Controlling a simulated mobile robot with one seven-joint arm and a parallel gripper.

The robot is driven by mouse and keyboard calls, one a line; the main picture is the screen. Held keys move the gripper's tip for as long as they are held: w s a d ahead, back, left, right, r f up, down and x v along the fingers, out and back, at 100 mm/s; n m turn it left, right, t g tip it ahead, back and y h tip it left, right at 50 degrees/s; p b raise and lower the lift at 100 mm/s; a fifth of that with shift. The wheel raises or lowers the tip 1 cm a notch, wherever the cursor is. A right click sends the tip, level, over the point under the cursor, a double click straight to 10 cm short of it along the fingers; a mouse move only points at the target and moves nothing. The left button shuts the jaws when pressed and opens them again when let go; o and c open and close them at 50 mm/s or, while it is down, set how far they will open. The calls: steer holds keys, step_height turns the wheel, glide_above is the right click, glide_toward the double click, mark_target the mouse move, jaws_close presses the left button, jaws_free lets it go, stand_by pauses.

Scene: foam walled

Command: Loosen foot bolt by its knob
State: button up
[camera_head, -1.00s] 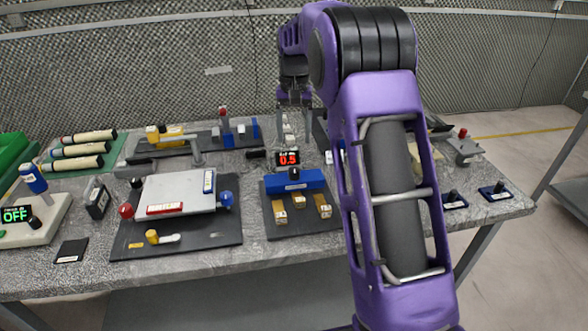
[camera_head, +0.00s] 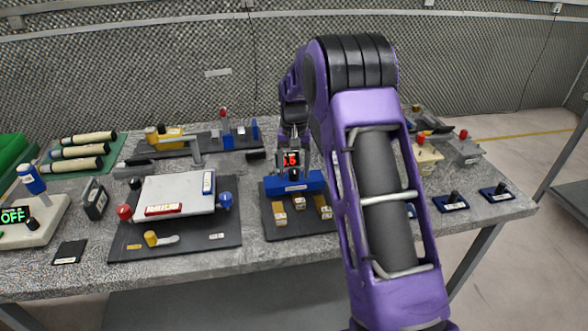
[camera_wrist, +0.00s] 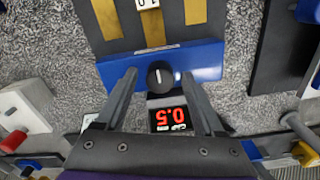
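A black round knob with a white line (camera_wrist: 160,76) sits on a blue block (camera_wrist: 205,62) in the wrist view. The same blue block (camera_head: 312,184) stands on a dark plate with yellow strips in the head view. My gripper (camera_wrist: 159,73) is open, with one finger on each side of this knob and a visible gap to it. A small red-digit display (camera_wrist: 170,118) beside the block reads 0.5, upside down. No label that I can read names a foot bolt, so I cannot tell which knob belongs to it.
A grey board (camera_head: 228,243) at left carries a white plate and red, blue and yellow knobs. Two blue pads with black knobs (camera_head: 454,197) (camera_head: 498,189) lie at right. A yellow-handled clamp (camera_head: 165,132) stands behind. The table's front strip is mostly clear.

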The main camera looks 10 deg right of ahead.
jaws_close()
